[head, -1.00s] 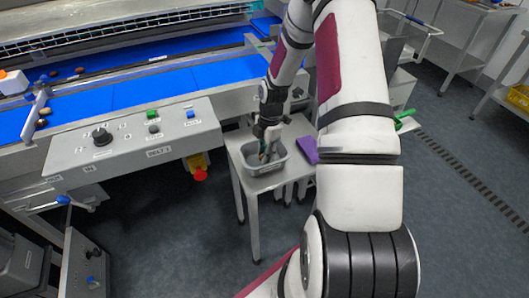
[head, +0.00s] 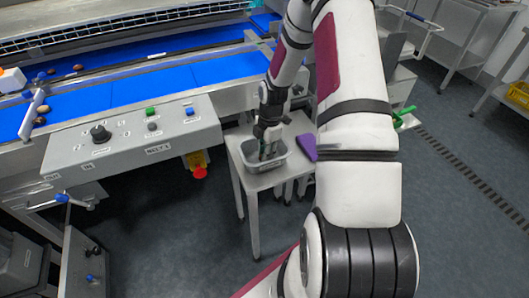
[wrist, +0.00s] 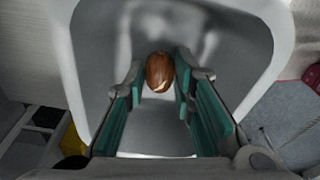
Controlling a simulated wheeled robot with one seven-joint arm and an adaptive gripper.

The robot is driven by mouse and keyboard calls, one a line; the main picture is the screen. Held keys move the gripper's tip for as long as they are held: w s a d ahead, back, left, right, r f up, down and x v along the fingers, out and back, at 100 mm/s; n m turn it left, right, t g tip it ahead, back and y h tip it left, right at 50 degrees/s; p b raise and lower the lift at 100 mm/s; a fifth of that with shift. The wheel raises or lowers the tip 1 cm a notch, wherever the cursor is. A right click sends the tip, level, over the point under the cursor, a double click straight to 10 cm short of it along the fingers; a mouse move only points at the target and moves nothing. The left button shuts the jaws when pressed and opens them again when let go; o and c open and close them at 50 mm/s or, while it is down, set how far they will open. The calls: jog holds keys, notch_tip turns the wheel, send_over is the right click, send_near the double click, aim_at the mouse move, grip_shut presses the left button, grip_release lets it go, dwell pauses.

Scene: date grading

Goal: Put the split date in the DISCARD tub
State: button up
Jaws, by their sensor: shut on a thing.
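A brown date (wrist: 160,72) with a pale mark at its lower end sits between the green-padded fingertips of my gripper (wrist: 161,76) in the wrist view. My gripper is shut on it. Below it is the inside of a grey tub (wrist: 265,45), whose walls surround the fingertips in that view. In the head view the tub (head: 251,184) stands on a small metal stand, and my gripper (head: 266,156) points down into its opening. The date is too small to make out there. No label is readable on the tub.
A purple cloth-like item (head: 309,147) lies beside the tub on the stand (head: 239,165). A blue conveyor belt (head: 140,92) with several dates at its left runs behind a control panel (head: 130,140) with a red stop button (head: 200,172).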

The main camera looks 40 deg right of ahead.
jog(key=o, duration=0.8)
jog(key=r, duration=0.4)
jog(key=d+r, duration=0.1)
jog(key=r, duration=0.6)
jog(key=shift+d+r, duration=0.2)
jog(key=shift+r, duration=0.2)
